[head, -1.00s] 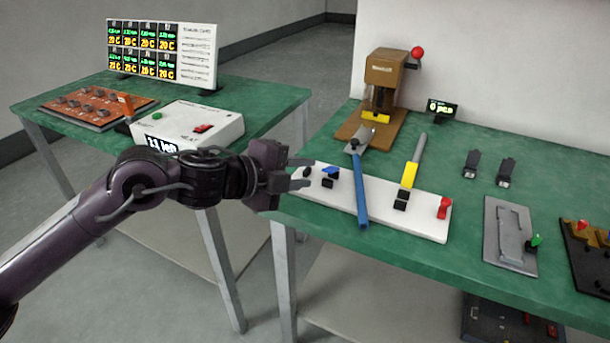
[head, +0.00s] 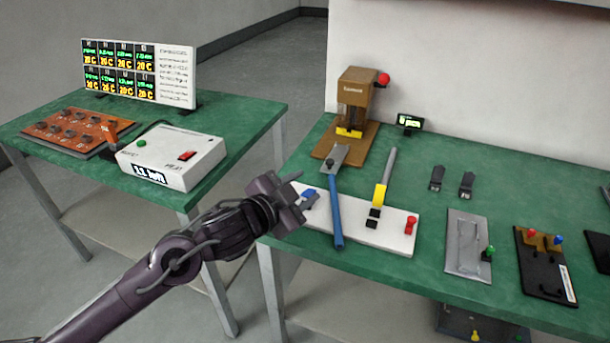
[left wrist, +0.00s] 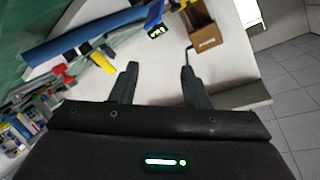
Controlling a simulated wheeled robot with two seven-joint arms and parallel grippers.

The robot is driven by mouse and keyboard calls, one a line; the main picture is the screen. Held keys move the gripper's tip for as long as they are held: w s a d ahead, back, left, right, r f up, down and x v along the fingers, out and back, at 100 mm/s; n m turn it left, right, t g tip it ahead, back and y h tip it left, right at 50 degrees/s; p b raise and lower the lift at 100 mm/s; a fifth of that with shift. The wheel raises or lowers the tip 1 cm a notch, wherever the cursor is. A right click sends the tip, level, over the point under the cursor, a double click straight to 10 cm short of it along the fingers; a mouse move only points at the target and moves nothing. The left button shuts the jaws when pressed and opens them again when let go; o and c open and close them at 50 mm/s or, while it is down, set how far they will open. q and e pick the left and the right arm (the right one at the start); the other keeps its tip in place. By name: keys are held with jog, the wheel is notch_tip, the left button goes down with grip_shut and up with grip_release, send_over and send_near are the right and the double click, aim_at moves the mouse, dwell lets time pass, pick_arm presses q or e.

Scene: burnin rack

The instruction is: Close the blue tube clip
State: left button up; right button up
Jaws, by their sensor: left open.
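The blue tube clip (head: 308,196) is a small blue lever at the left end of the white board (head: 376,232) on the right-hand green table. My left gripper (head: 305,189) is open at that end of the board, and its fingers partly cover the clip. I cannot tell whether they touch it. In the left wrist view the open fingers (left wrist: 160,68) have nothing between them and point over the white board. A blue part (left wrist: 155,12) shows beyond them, and I cannot tell if it is the clip. My right gripper is out of view.
A blue-handled tool (head: 336,212) lies across the board, right of the clip. Farther right are a yellow clip (head: 379,196) and a red clip (head: 411,225). A brown press (head: 355,100) stands behind. A gap separates this table from the left one with the white heater box (head: 172,156).

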aim_at(305, 196)
pick_arm(q)
jog(key=n+y+p, duration=0.1)
jog(key=n, duration=0.2)
jog(key=s+a+f+n+y+p, duration=0.1)
jog(key=n+p, duration=0.1)
jog(key=n, duration=0.1)
jog(key=s+f+n+y+p, duration=0.1)
jog(key=n+y+p, duration=0.1)
jog(key=n, duration=0.2)
jog(key=shift+s+a, duration=0.2)
jog(key=shift+w+f, duration=0.1)
jog(key=shift+f, duration=0.15)
jog(key=x, duration=0.7)
jog(key=shift+w+f+p, duration=0.15)
jog(key=shift+w+p, duration=0.05)
jog(key=shift+p, duration=0.15)
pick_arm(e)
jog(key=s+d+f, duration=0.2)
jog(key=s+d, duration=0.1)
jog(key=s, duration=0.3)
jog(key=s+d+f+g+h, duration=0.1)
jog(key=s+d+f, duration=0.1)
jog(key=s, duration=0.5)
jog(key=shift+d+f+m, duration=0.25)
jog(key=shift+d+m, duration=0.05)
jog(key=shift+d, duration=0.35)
pick_arm(q)
jog(key=shift+c, duration=0.4)
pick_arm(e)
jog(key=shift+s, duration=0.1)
